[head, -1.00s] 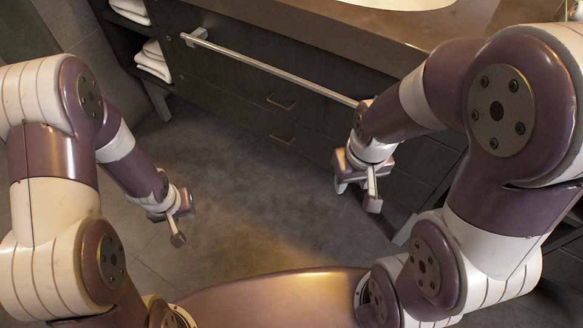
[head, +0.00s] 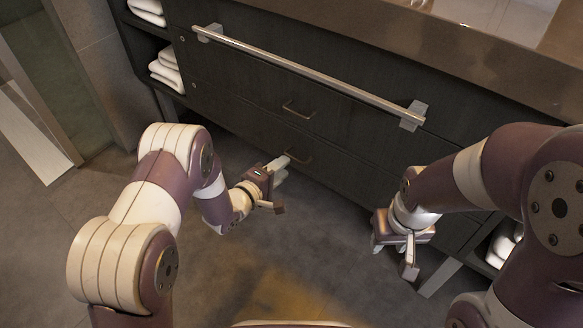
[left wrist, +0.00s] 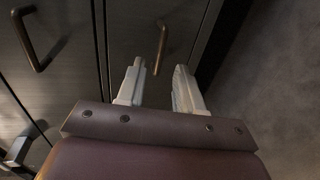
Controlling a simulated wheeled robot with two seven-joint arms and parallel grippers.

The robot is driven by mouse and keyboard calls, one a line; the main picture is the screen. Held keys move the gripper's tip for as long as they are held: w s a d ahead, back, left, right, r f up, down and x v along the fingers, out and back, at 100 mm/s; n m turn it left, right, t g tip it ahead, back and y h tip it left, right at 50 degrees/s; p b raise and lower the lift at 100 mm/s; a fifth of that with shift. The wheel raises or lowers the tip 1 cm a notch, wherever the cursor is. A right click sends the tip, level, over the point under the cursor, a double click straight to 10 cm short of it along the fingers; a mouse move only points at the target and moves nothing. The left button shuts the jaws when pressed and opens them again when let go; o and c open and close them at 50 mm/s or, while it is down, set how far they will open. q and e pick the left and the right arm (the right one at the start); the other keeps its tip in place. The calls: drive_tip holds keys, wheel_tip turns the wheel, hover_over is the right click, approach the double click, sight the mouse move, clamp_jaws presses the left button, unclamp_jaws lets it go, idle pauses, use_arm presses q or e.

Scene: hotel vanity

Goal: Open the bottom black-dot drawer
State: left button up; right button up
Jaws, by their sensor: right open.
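The bottom drawer (head: 335,181) is the lower dark front of the vanity, and it looks shut. Its bronze bar handle (head: 300,158) is beside the fingertips of my left gripper (head: 284,167) in the head view. In the left wrist view, the left gripper (left wrist: 159,82) is open, and the bottom handle (left wrist: 162,48) appears between and just beyond its fingertips. I cannot tell whether they touch. My right gripper (head: 393,250) is open and empty, low in front of the vanity's right part. Small dots show at the left edge of the fronts; their colour is unclear.
An upper drawer handle (head: 298,110) sits above the bottom one and also shows in the left wrist view (left wrist: 36,42). A metal towel bar (head: 310,72) runs across the vanity front. Folded towels (head: 166,72) fill left shelves. The floor (head: 275,235) in front is clear.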

use_arm(q)
drive_tip(key=b+x, duration=0.1)
drive_tip(key=x, duration=0.4)
drive_tip(key=shift+b, duration=0.35)
use_arm(e)
wheel_tip(320, 180, down, 3)
drive_tip(key=shift+r, duration=0.2)
use_arm(q)
drive_tip(key=shift+c, duration=0.3)
clamp_jaws()
idle(0.3)
